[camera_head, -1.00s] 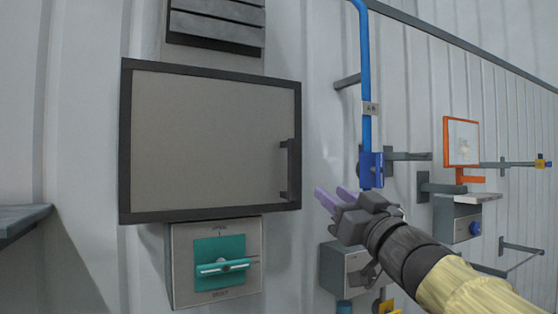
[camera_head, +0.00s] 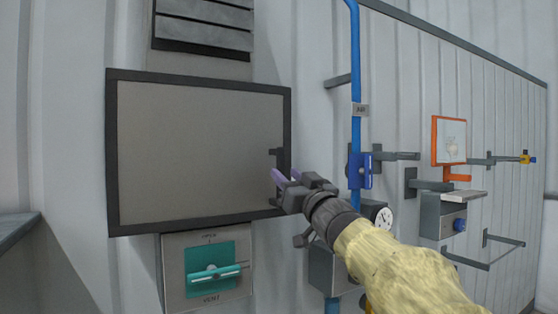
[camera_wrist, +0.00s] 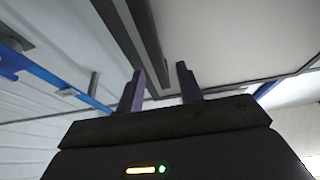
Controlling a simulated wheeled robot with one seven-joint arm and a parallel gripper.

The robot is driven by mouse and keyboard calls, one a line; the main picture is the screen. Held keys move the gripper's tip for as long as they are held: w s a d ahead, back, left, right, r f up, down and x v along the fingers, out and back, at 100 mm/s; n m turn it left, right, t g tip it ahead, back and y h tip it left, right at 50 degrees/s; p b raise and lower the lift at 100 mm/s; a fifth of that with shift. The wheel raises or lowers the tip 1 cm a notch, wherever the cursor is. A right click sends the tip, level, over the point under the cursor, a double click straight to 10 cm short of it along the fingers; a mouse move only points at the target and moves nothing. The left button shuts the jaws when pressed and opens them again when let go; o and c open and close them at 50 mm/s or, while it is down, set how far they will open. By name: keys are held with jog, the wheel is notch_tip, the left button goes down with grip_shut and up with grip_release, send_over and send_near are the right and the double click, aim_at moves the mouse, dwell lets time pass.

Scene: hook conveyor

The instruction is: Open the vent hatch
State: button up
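The hatch is a large flat grey panel (camera_head: 195,150) in a dark frame on the wall. It looks closed. Its dark upright handle (camera_head: 277,153) is on the right side; its lower part is hidden behind my gripper. My gripper (camera_head: 283,176) has purple fingers and is at the lower part of the handle. In the wrist view, the two fingers (camera_wrist: 160,85) stand apart. A dark bar (camera_wrist: 146,40), likely the handle or frame edge, runs down toward the gap between them. I cannot tell if they touch it.
Below the hatch is a box with a teal lever (camera_head: 215,273). A louvred vent (camera_head: 203,25) is above. A blue pipe (camera_head: 356,80) with a blue valve (camera_head: 361,170) runs just right of the hatch. A round gauge (camera_head: 383,217) and brackets are further right.

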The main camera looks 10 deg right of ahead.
aim_at(282, 171)
jog(key=p+x, duration=0.1)
jog(key=x, duration=0.3)
grip_shut()
